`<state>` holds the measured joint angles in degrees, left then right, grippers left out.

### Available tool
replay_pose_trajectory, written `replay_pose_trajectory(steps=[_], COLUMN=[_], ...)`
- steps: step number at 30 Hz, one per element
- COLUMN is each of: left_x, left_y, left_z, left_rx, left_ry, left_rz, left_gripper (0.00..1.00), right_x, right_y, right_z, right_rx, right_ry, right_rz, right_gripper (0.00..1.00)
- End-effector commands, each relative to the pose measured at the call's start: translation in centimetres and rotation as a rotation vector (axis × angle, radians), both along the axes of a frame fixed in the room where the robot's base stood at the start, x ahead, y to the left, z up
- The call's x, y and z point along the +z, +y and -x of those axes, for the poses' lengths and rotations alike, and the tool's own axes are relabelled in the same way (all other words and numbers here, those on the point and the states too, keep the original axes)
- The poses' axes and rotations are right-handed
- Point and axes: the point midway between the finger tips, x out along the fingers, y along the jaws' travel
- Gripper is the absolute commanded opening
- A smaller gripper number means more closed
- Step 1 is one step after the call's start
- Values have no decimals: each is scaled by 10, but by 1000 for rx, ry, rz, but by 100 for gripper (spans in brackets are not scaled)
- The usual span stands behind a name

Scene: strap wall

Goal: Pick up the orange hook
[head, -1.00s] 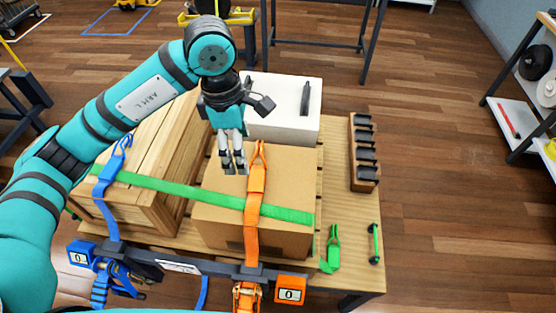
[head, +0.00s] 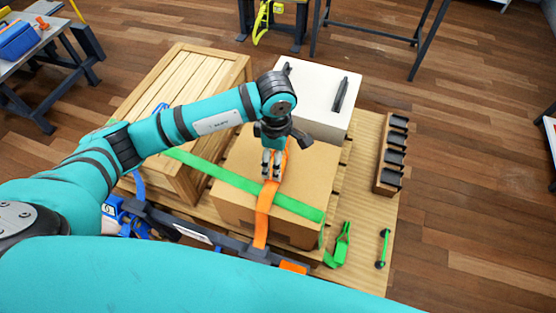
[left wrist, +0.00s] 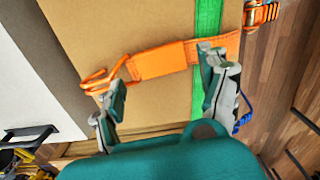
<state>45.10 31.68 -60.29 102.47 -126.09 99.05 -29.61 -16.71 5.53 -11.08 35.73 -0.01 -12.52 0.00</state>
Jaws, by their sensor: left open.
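The orange hook (left wrist: 97,82) is a bent wire hook at the end of a wide orange strap (left wrist: 160,62). It lies at the far end of the strap on top of the cardboard box (left wrist: 130,20). My left gripper (left wrist: 165,75) is open above the box, its fingers spread over the strap's wide part, one finger close beside the hook. In the head view my left gripper (head: 271,170) covers part of the orange strap (head: 263,215) and hides most of the hook. I cannot tell whether the fingers touch the strap. My right gripper is not in view.
A green strap (head: 235,182) crosses the box under the orange one. A wooden crate (head: 165,95) stands left and a white box (head: 320,100) behind. A rack (head: 392,150) and green hook (head: 343,240) are at right. A dark rail (head: 190,232) runs along the front.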

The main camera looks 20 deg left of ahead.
Motion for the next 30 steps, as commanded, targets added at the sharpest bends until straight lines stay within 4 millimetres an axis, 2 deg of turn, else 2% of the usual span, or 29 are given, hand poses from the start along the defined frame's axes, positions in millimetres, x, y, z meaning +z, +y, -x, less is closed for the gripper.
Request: replay_pose_trajectory(steps=[2,6,12,18,30], left_x=[-6,-27,-48,-50,-49], left_y=[1,2,1,1,1], left_z=[2,3,1,1,1], left_rx=[2,2,0,0,0], left_ry=[8,8,3,2,2], left_rz=[-2,-2,-1,0,0], left_gripper=[77,77,77,77,26], right_x=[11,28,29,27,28], right_y=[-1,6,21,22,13], right_z=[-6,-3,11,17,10], right_rx=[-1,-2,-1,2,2], right_ry=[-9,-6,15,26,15], right_rz=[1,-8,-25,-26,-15], right_gripper=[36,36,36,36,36])
